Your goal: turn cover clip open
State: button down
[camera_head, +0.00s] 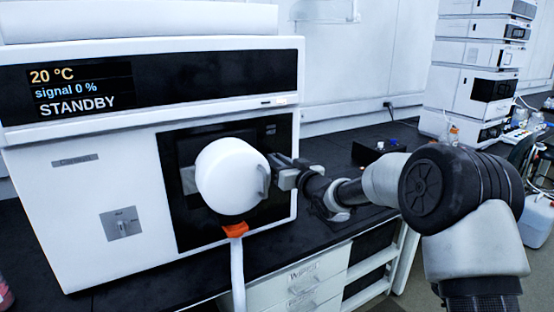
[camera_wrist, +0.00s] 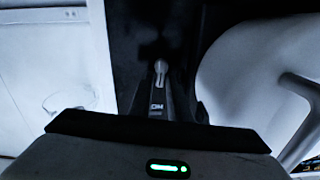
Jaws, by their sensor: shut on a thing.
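A large white round housing (camera_head: 230,175) sticks out of the dark recessed front panel of the instrument (camera_head: 90,200). My gripper (camera_head: 277,168) reaches in from the right, its fingertips beside the right side of the housing. In the wrist view, my gripper (camera_wrist: 161,80) points at the dark panel and is shut on a small pale piece, seemingly the cover clip (camera_wrist: 160,67). Most of the clip is hidden between the fingers. In the head view the clip cannot be made out clearly. The housing also shows at the right of the wrist view (camera_wrist: 240,75).
The display (camera_head: 75,88) reads 20 °C, signal 0 %, STANDBY. A white tube (camera_head: 237,270) hangs below an orange part (camera_head: 235,229) under the housing. A stack of white modules (camera_head: 475,75) stands further back.

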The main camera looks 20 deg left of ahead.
jog(key=shift+w+d+f+m+p, duration=0.25)
jog(key=shift+m+p, duration=0.25)
jog(key=shift+m, duration=2.25)
jog(key=shift+w+d+f+m+p, duration=0.15)
jog(key=shift+f+m+p, duration=0.25)
jog(key=shift+m, duration=2.3)
jog(key=shift+w+d+f+m+p, duration=0.1)
jog(key=shift+w+f+m+p, duration=0.3)
jog(key=shift+m, duration=2.35)
jog(key=shift+s+r, duration=0.15)
jog(key=shift+s, duration=0.05)
jog(key=c, duration=1.8)
grip_release()
jog(key=shift+c, duration=0.2)
